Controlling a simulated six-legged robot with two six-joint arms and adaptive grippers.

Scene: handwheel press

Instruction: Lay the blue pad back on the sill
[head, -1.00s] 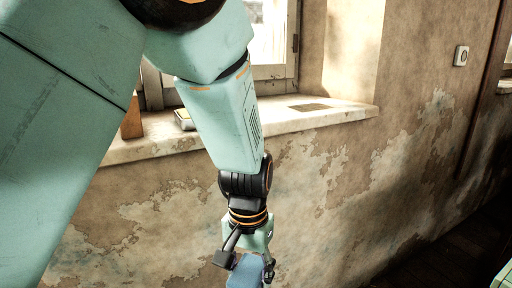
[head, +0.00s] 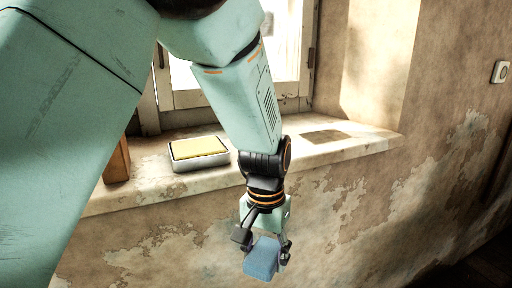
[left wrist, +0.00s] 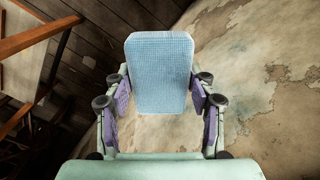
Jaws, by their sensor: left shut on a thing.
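The blue pad (head: 262,258) is held in my left gripper (head: 264,246), in front of the wall and below the sill's front edge. In the left wrist view the pad (left wrist: 159,72) stands between the two fingers of the gripper (left wrist: 160,103), which are shut on its sides. The sill (head: 160,188) runs under the window, its top partly hidden behind my left arm. A darker patch (head: 325,136) shows on the sill to the right of my arm. My right gripper is in neither view.
A metal tray with a yellow pad (head: 198,152) sits on the sill left of my forearm. A wooden block (head: 117,161) stands further left. The sill's right part is clear. A wall switch (head: 499,72) is at the right.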

